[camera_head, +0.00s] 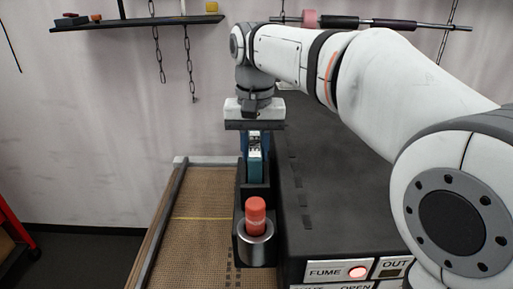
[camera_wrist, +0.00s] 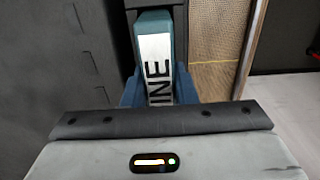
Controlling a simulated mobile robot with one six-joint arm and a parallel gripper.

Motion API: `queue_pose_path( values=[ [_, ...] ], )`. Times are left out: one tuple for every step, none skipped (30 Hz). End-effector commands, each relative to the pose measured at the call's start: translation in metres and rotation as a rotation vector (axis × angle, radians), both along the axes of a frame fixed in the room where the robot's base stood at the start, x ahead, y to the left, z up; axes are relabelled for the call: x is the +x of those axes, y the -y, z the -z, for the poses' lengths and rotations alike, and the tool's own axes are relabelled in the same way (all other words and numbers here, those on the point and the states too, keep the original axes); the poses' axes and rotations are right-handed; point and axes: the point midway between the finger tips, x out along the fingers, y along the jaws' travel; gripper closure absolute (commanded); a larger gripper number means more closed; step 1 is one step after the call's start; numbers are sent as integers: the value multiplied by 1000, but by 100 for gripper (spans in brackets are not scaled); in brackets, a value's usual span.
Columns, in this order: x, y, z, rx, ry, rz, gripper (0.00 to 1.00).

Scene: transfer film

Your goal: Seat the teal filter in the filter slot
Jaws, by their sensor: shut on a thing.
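The teal filter (camera_head: 254,168) stands upright below my gripper (camera_head: 254,146) in the head view. In the wrist view the filter (camera_wrist: 154,28) shows a white label with dark letters ending in "INE". My gripper's blue fingers (camera_wrist: 158,92) are shut on it from both sides. A black holder (camera_head: 242,192) on the side of the dark cabinet surrounds the filter's lower part. I take this holder to be the filter slot. The filter's bottom end is hidden, so I cannot tell how deep it sits.
A red-capped cylinder (camera_head: 255,215) stands in a metal cup (camera_head: 256,248) in front of the holder. A brown mesh conveyor (camera_head: 200,215) runs on the left. A shelf (camera_head: 140,22) hangs behind.

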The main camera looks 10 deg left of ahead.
Motion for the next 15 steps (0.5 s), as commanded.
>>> queue_pose_path(
  values=[
    [0,0,3,0,0,0,99],
    [0,0,4,0,0,0,99],
    [0,0,3,0,0,0,72],
    [0,0,3,0,0,1,70],
    [0,0,3,0,0,1,68],
    [0,0,3,0,0,1,64],
    [0,0,3,0,0,1,62],
    [0,0,3,0,-1,1,59],
    [0,0,3,0,-1,1,56],
    [0,0,3,0,-1,1,54],
    [0,0,3,0,-1,1,53],
    [0,0,3,0,-1,1,53],
    [0,0,3,0,-1,1,53],
    [0,0,3,0,-1,1,53],
    [0,0,3,0,-1,1,53]
  ],
)
